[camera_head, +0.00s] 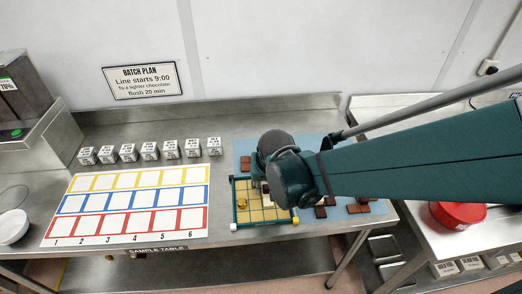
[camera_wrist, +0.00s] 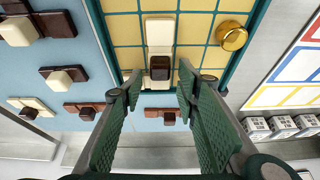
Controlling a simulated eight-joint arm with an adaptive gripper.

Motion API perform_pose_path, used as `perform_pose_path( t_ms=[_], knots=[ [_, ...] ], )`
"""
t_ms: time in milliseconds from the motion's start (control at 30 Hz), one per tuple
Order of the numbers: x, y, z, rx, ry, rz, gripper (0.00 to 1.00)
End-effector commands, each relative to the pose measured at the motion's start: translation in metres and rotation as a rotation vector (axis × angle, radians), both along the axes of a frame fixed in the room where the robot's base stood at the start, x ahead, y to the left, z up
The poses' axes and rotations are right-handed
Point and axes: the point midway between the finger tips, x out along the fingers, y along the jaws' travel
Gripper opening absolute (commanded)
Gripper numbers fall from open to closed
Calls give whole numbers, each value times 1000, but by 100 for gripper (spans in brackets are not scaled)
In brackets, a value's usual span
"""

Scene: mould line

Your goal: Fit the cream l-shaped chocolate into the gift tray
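The gift tray (camera_head: 233,205) has a green rim and yellow cells in the head view; its rim also shows in the wrist view (camera_wrist: 258,45). A cream chocolate (camera_wrist: 160,32) with a dark brown block at its near end lies over the tray's cells. My gripper (camera_wrist: 160,72) is open, with fingertips on either side of the dark block and gaps showing. In the head view my arm hides the gripper and part of the tray.
A gold ball (camera_wrist: 231,35) sits in a tray cell right of the cream piece. Several brown and cream chocolates, including a cream one with a dark block (camera_wrist: 32,107), lie on the blue mat (camera_wrist: 90,75). A numbered chart (camera_head: 125,207) and labelled cubes (camera_head: 150,150) are to the left.

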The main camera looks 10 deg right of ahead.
Motion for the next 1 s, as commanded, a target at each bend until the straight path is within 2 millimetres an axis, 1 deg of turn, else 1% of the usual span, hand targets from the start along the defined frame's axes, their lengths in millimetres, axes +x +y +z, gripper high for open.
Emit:
perform_pose_path(
  t_ms=[333, 567, 767, 1000],
  knots=[
    [0, 0, 1, 0, 0, 0, 31],
    [-3, 0, 8, 0, 0, 0, 31],
    [-8, 0, 21, 0, 0, 0, 31],
    [-16, 0, 42, 0, 0, 0, 31]
  ],
)
